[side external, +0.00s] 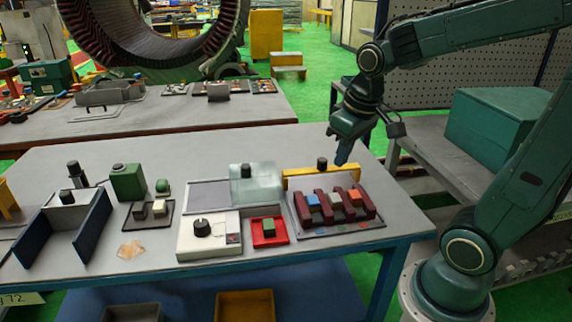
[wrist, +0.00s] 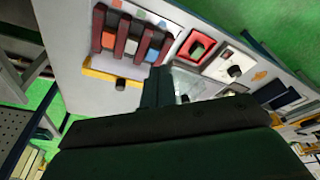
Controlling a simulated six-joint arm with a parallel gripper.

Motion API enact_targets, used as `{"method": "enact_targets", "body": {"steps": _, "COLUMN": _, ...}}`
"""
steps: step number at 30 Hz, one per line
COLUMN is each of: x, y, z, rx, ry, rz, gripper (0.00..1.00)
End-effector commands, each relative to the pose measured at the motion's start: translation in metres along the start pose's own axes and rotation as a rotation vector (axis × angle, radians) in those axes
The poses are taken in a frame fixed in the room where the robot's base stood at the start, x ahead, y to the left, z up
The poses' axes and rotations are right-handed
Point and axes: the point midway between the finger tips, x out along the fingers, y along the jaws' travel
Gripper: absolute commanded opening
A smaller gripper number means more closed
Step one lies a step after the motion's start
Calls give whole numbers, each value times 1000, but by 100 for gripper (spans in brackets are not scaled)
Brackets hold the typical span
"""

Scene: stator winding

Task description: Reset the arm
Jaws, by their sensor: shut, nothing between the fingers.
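My gripper (side external: 343,150) hangs at the end of my teal arm, above the back right part of the grey table (side external: 330,253). It is shut and holds nothing. In the wrist view my gripper (wrist: 157,85) points at the table, between the slotted fixture and the clear box. The dark red slotted fixture (side external: 323,218) holds blue, orange and pale blocks in its slots. A yellow bar (side external: 292,183) with a black knob stands along its back edge, close to my gripper in the side view.
Left of the fixture are a clear box (side external: 255,185), a red tray (side external: 257,238) with a green block and a white unit (side external: 187,240) with a black knob. Farther left are a green container (side external: 128,181) and a blue-walled channel (side external: 93,232). A teal box (side external: 505,125) stands right.

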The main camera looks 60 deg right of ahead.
Motion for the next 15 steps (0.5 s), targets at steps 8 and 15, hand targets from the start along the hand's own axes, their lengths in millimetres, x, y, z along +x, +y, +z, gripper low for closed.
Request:
{"method": "enact_targets", "body": {"steps": 8, "x": -36, "y": -27, "z": 32, "rx": -55, "ry": 113, "rz": -21, "gripper": 0}}
{"method": "enact_targets", "body": {"steps": 15, "x": -55, "y": -42, "z": 62, "rx": -95, "ry": 201, "rz": -48, "gripper": 0}}
